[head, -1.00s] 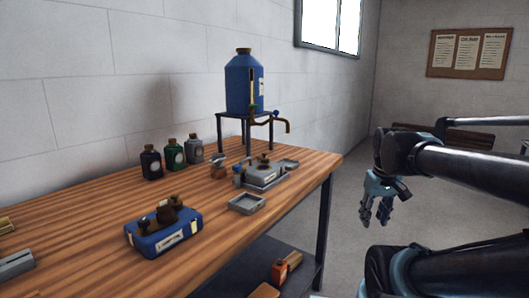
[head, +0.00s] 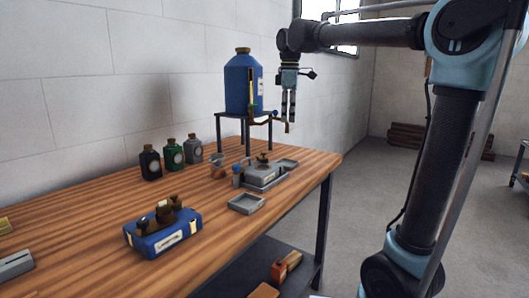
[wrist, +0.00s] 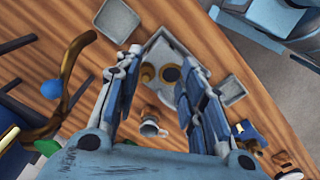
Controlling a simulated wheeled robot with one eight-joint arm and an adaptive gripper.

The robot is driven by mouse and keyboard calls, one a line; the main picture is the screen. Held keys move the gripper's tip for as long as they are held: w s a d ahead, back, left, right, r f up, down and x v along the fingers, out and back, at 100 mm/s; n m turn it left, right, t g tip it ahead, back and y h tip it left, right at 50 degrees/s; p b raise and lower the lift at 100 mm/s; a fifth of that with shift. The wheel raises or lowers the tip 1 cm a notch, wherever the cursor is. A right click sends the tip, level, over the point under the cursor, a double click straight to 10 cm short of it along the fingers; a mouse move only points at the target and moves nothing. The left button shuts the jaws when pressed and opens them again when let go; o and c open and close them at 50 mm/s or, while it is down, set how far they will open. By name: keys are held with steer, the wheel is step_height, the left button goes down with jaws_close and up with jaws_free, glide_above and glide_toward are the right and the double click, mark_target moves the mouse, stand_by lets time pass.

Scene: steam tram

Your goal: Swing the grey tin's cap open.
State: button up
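The grey tin (head: 272,174) stands in a shallow tray on the wooden bench, right of the middle in the head view. Brass fittings are on its top. The wrist view shows the grey tin (wrist: 162,52) from above, with a dark brass-rimmed ring (wrist: 171,74) and a smaller brass knob (wrist: 147,72) beside it. I cannot tell which part is the cap or how far it is swung. My gripper (head: 288,116) hangs fingers down, high above the bench's far right end, apart from the tin. In the wrist view its fingers are spread and empty, on either side of the tin's outline.
A blue tank (head: 243,84) with a brass tap stands on a raised stand behind the grey tin, close to my gripper. A blue tin (head: 165,238), an empty grey tray (head: 246,204), a small metal vessel (wrist: 151,121) and black, green and grey bottles (head: 173,155) occupy the bench.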

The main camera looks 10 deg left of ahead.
mark_target(264, 156)
steer(key=a+r+n, duration=0.3)
steer(key=a+n, duration=0.1)
steer(key=a, duration=0.5)
steer(key=f, duration=1.7)
steer(key=shift+w+a+f, duration=0.1)
steer(key=shift+w+f, duration=0.15)
steer(key=shift+f, duration=0.05)
steer(key=shift+c, duration=0.6)
